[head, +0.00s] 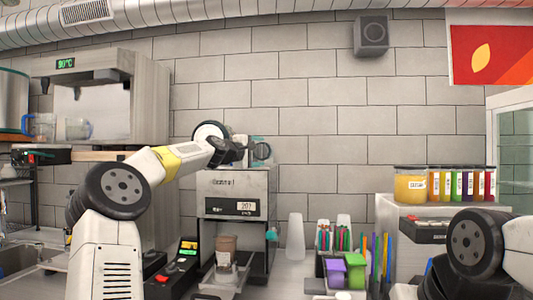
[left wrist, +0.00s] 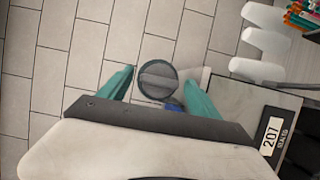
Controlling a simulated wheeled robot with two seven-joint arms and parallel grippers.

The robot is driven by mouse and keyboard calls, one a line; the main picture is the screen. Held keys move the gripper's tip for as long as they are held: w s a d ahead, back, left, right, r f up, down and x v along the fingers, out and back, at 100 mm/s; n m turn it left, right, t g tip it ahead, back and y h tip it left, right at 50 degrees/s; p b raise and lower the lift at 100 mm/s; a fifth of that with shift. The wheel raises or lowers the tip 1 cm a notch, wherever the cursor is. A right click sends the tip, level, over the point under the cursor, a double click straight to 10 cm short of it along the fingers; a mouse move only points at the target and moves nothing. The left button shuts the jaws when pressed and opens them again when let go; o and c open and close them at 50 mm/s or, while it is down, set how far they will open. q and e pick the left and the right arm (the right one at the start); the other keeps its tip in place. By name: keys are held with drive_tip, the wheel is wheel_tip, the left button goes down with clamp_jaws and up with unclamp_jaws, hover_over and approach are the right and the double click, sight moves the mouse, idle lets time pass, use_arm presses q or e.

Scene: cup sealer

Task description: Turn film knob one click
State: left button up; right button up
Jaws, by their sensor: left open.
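The cup sealer (head: 236,192) is a grey metal box with a small display reading 207, standing left of centre. The film knob (head: 262,151) is a dark round disc at its top right. In the left wrist view the knob (left wrist: 157,80) shows as a dark disc with a bar across it. My left gripper (left wrist: 155,92) is open, with one teal finger on each side of the knob and visible gaps on both sides. In the head view the left gripper (head: 257,152) is small and partly hidden around the knob. My right gripper is out of view.
A brown cup (head: 226,250) stands in the sealer's front tray. Stacked white cups (head: 295,238) stand to its right, beside purple (head: 335,272) and green (head: 355,270) boxes. A keypad device (head: 180,262) stands to the left. The wall above the sealer is clear.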

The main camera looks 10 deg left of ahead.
use_arm(q)
drive_tip(key=c, duration=1.4)
drive_tip(key=shift+m, duration=0.3)
drive_tip(key=m+g, duration=0.1)
drive_tip(key=m, duration=0.1)
drive_tip(key=m+y, duration=0.1)
drive_tip(key=m, duration=0.1)
drive_tip(key=shift+d+r+g, duration=0.15)
drive_tip(key=shift+r+g, duration=0.05)
drive_tip(key=shift+g, duration=0.2)
drive_tip(key=m+g+y, duration=0.1)
drive_tip(key=m+y, duration=0.2)
drive_tip(key=m, duration=0.2)
drive_tip(key=shift+d, duration=0.15)
drive_tip(key=m+y, duration=0.3)
drive_tip(key=m, duration=0.1)
drive_tip(key=shift+d, duration=0.1)
drive_tip(key=shift+f+m+y, duration=0.1)
drive_tip(key=shift+m+y, duration=1.3)
drive_tip(key=shift+m, duration=0.5)
drive_tip(key=shift+d, duration=0.1)
